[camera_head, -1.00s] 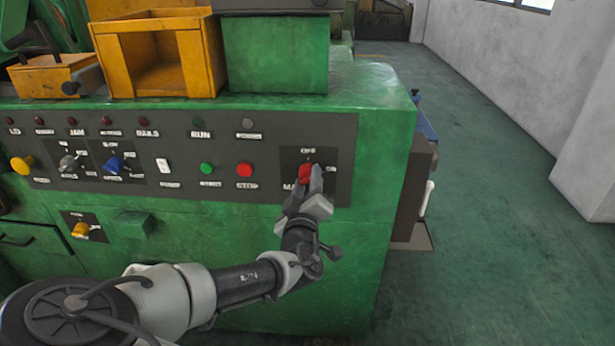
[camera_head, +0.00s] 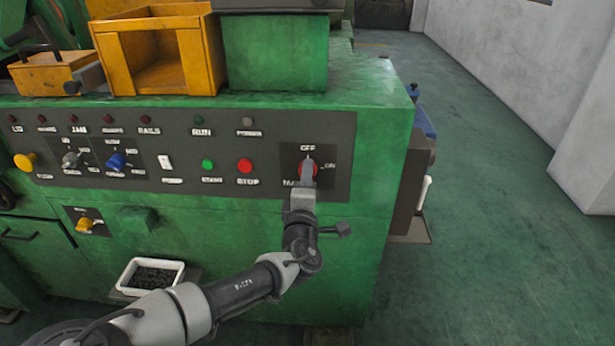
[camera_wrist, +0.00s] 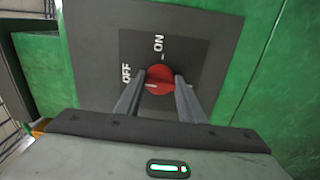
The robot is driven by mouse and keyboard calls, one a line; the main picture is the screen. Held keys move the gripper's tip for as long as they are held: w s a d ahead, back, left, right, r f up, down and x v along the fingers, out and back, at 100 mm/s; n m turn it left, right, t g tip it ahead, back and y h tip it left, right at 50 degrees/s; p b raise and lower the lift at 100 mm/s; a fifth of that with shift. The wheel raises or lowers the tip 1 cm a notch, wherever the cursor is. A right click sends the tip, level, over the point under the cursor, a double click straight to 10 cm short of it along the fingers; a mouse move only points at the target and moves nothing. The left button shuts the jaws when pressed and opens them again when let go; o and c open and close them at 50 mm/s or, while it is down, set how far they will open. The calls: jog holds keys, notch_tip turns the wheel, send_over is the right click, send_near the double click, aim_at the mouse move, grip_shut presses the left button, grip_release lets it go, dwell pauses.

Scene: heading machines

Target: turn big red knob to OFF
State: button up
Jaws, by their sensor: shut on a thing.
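The big red knob (camera_head: 308,168) sits on a dark plate at the right end of the control panel. OFF is printed above it and ON to its right. My gripper (camera_head: 308,172) reaches it from below and partly covers it. In the wrist view, the red knob (camera_wrist: 160,82) lies between the two fingers of my gripper (camera_wrist: 159,88), shut on its sides. A short white mark on the knob points left in that view, roughly to the side where OFF is printed. ON is printed above the knob there.
A red stop button (camera_head: 245,166) and a green start button (camera_head: 208,164) are left of the knob. A white tray of dark pieces (camera_head: 131,290) is low at the left, near my arm.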

dwell(0.4)
jog(key=o, duration=1)
jog(key=shift+o, duration=0.2)
jog(key=shift+s, duration=0.1)
